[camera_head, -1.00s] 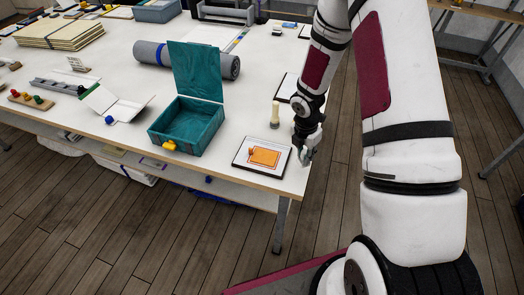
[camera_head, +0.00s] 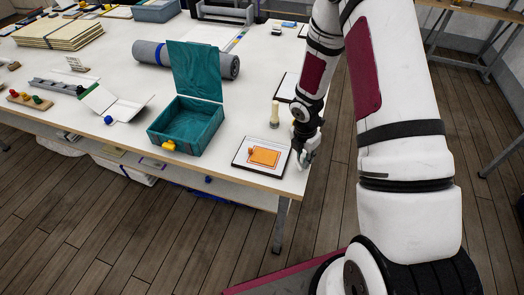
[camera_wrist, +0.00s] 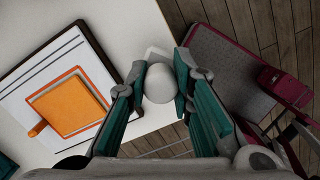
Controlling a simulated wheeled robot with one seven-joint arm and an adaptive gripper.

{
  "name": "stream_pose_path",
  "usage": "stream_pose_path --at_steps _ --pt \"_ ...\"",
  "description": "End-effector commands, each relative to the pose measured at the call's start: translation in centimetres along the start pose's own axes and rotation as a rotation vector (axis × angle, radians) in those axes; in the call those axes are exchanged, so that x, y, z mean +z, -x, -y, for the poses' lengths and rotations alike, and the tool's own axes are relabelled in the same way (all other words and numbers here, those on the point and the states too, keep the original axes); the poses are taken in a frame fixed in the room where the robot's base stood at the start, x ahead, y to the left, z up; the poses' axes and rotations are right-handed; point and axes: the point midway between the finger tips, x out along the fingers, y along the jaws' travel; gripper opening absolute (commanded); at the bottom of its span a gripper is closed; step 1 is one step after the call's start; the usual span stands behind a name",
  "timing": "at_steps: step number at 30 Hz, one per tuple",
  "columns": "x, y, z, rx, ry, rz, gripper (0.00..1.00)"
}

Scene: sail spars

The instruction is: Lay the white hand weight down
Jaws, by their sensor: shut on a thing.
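My gripper (camera_wrist: 158,85) is shut on the white hand weight (camera_wrist: 160,82). In the wrist view the weight's pale rounded end shows between the two teal-padded fingers, and the rest of it is mostly hidden beneath. In the head view my gripper (camera_head: 304,158) is at the right edge of the white table (camera_head: 225,180), close to its near right corner. The weight is too small there to make out clearly. I cannot tell whether the weight touches the table.
A framed board with an orange panel (camera_head: 263,156) lies just left of my gripper. A cream upright peg (camera_head: 275,114) stands behind it. An open teal box (camera_head: 187,125) is farther left.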

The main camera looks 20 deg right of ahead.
Motion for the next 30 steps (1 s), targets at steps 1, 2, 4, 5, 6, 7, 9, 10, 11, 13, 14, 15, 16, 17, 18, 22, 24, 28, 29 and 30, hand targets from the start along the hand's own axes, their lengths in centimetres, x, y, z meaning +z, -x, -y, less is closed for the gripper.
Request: stream_pose_path --at_steps 1,2,4,5,6,7,9,10,11,13,14,15,16,17,18,22,24,28,29,30 --pt "0.0 -0.1 0.0 0.000 0.001 0.000 0.00" --pt "0.0 -0.2 0.0 0.000 0.001 0.001 0.00" --pt "0.0 -0.4 0.0 0.000 0.001 0.001 0.00" --pt "-0.1 -0.5 0.0 0.000 0.001 0.001 0.00" --pt "-0.1 -0.6 -0.1 0.001 0.001 0.001 0.00" --pt "-0.1 -0.7 -0.1 0.000 0.001 0.001 0.00" --pt "-0.1 -0.9 -0.1 0.000 0.001 0.000 0.00" --pt "-0.1 -1.0 -0.1 0.000 0.001 0.000 0.00" --pt "-0.1 -1.1 -0.1 0.000 0.001 0.000 0.00" --pt "-0.2 -1.2 -0.1 0.000 0.001 0.000 0.00" --pt "-0.2 -1.3 -0.1 0.000 0.001 0.000 0.00" --pt "-0.2 -1.4 -0.1 0.000 0.001 0.000 0.00" --pt "-0.2 -1.5 -0.1 0.000 0.001 0.000 0.00" --pt "-0.2 -1.6 -0.1 0.000 0.001 0.000 0.00" --pt "-0.2 -1.7 -0.1 0.000 0.001 0.000 0.00" --pt "-0.3 -2.0 -0.1 0.000 0.001 0.001 0.00" --pt "-0.3 -2.2 -0.1 0.000 0.000 0.000 0.00" --pt "-0.3 -2.2 -0.1 0.001 0.000 0.001 0.44" --pt "-0.3 -2.2 -0.1 0.001 0.000 0.001 0.45" --pt "-0.3 -2.2 -0.1 0.001 0.000 0.000 0.45"
